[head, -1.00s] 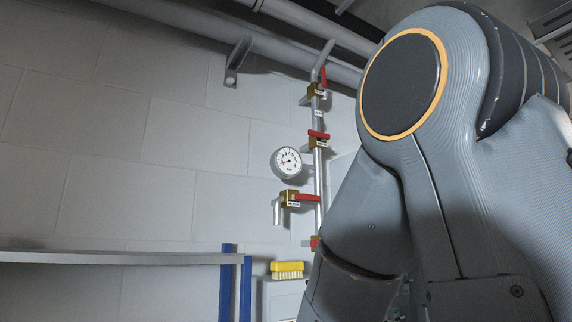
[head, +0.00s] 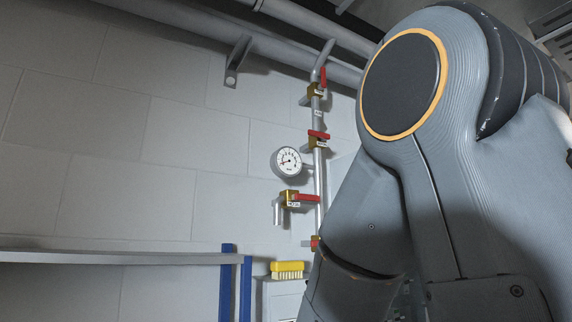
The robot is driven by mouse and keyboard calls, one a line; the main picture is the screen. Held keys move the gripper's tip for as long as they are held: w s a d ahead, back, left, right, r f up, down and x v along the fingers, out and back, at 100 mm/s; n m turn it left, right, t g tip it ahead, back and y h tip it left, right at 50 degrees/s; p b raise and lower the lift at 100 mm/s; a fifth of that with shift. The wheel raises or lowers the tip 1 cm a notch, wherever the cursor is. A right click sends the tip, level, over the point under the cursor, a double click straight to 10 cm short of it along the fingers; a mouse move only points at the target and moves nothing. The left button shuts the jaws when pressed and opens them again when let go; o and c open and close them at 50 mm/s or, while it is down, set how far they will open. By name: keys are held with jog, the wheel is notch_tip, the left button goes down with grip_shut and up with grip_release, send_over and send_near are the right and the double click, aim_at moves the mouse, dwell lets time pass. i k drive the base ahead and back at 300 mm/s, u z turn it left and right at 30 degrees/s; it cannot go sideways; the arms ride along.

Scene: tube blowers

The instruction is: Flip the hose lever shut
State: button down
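Several brass valves with red levers sit along a vertical pipe (head: 318,175) on the wall. The top valve (head: 315,90) has its lever pointing up along the pipe. The second valve's lever (head: 319,135) lies roughly across the pipe. The third valve (head: 290,199) has a short downward spout, and its lever (head: 306,198) points sideways to the right. A lowest valve (head: 314,243) is partly hidden by my arm. The small white labels are too small to read, so I cannot tell which lever is the hose one. My gripper is not in view.
A round gauge (head: 287,161) hangs left of the pipe. A yellow brush (head: 287,269) rests on a pale box (head: 284,298) below. A grey shelf (head: 120,257) with blue posts is at lower left. My arm fills the right side.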

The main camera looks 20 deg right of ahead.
aim_at(297, 195)
jog(key=k, duration=0.5)
jog(key=z, duration=0.95)
jog(key=i, duration=0.7)
